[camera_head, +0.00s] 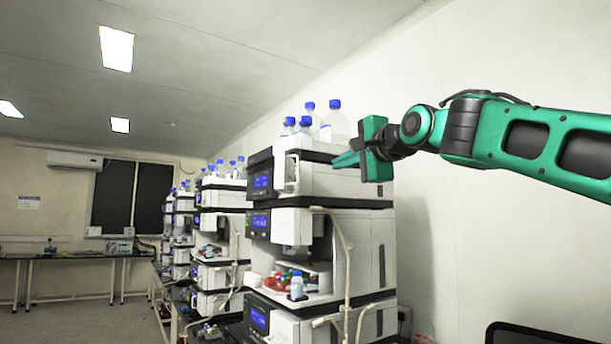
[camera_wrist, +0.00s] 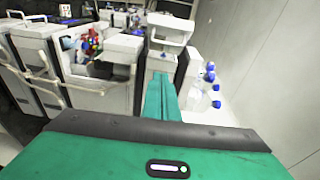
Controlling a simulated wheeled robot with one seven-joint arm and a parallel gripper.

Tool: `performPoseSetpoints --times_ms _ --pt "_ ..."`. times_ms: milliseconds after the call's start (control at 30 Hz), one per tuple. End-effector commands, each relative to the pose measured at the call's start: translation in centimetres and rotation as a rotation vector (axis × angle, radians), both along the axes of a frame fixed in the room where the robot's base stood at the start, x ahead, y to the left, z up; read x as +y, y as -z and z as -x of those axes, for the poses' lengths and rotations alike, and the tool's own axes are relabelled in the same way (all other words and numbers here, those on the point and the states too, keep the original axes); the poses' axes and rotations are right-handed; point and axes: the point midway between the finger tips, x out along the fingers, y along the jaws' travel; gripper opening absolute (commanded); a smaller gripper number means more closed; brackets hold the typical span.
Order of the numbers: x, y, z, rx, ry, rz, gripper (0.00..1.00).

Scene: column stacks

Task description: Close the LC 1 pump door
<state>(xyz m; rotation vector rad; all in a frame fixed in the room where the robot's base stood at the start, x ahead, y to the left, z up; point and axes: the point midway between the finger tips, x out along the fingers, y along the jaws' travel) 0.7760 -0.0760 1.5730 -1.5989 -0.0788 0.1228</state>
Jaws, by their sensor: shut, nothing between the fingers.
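The nearest column stack has a white top module (camera_head: 335,180) with a dark display on its front; I take it for the LC 1 pump. A white door-like panel (camera_head: 294,144) stands out from its front, apparently open, with a recess below its top edge. In the wrist view the white panel (camera_wrist: 170,27) juts out beyond my fingers. My gripper (camera_head: 345,160) is green, shut and empty, beside the top module on its right side. Its fingers (camera_wrist: 162,82) point toward the panel in the wrist view. I cannot tell whether they touch the module.
Blue-capped bottles (camera_head: 333,122) stand on top of the stack, close to my gripper. Tubing (camera_head: 345,250) hangs down the stack's side. An open tray of coloured bottles (camera_head: 297,285) sits lower down. More stacks (camera_head: 218,240) recede to the left. A dark chair back (camera_head: 545,335) is at lower right.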

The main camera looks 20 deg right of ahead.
Motion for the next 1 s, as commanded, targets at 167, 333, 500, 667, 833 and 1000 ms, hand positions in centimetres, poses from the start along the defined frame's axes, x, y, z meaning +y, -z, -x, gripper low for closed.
performPoseSetpoints --times_ms 167,333,500,667,833,1000 --pt "0.4 -1.0 -0.7 -0.018 -0.006 -0.023 0.00" --pt "0.7 -0.8 -3.0 -0.015 -0.006 -0.020 0.00" --pt "1.1 -0.8 -5.9 -0.015 -0.005 -0.019 0.00" --pt "1.4 -0.7 -8.5 -0.014 -0.004 -0.020 0.00" --pt "2.5 -0.8 -10.5 -0.016 -0.009 -0.020 0.00" --pt "4.0 -0.7 -11.7 -0.015 -0.007 -0.020 0.00"
